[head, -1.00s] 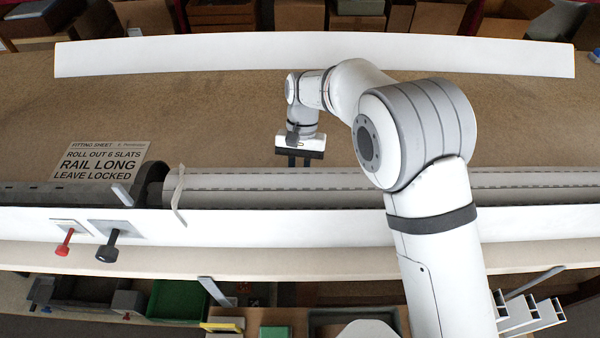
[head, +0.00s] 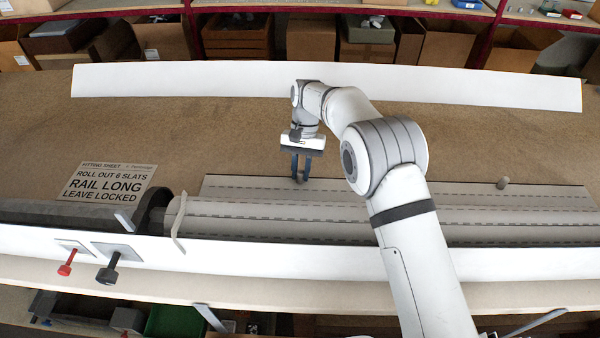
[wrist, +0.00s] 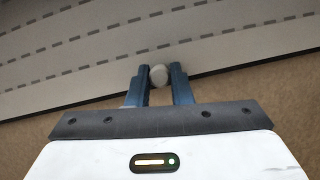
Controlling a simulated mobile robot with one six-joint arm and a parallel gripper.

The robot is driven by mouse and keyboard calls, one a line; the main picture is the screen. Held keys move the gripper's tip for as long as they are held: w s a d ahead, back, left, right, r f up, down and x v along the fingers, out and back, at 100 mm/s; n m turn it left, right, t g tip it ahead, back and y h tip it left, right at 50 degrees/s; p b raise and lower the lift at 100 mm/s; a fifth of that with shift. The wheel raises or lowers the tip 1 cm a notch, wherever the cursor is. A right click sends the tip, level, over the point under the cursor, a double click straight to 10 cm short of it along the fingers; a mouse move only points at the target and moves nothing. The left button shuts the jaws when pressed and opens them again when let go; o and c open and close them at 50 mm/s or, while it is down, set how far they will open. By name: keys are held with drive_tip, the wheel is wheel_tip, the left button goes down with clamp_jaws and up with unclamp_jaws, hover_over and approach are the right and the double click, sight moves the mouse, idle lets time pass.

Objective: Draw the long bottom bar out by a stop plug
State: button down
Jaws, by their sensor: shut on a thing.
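The long bottom bar (head: 400,187) is the far grey strip of the slatted curtain, lying flat across the bench. Its edge also shows in the wrist view (wrist: 230,58). One stop plug (head: 503,183), a small round grey-brown knob, stands at its far edge on the right. Another stop plug (wrist: 159,74), pale and round, sits between my fingers at the bar's edge. My gripper (head: 300,177) is shut on this plug; my fingers mostly hide it in the head view.
A long white board (head: 250,82) lies behind, with bare bench (head: 200,140) between it and the curtain. A white front rail (head: 300,254) carries a red lever (head: 66,264) and a black lever (head: 108,270). A fitting sheet (head: 110,182) reads "roll out 6 slats, rail long, leave locked".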

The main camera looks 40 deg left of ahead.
drive_tip(key=shift+w, duration=0.1)
drive_tip(key=c, duration=1.4)
unclamp_jaws()
drive_tip(key=shift+o, duration=0.5)
drive_tip(key=v, duration=0.7)
drive_tip(key=shift+r+b, duration=0.35)
drive_tip(key=shift+b, duration=0.05)
drive_tip(key=shift+a, duration=0.1)
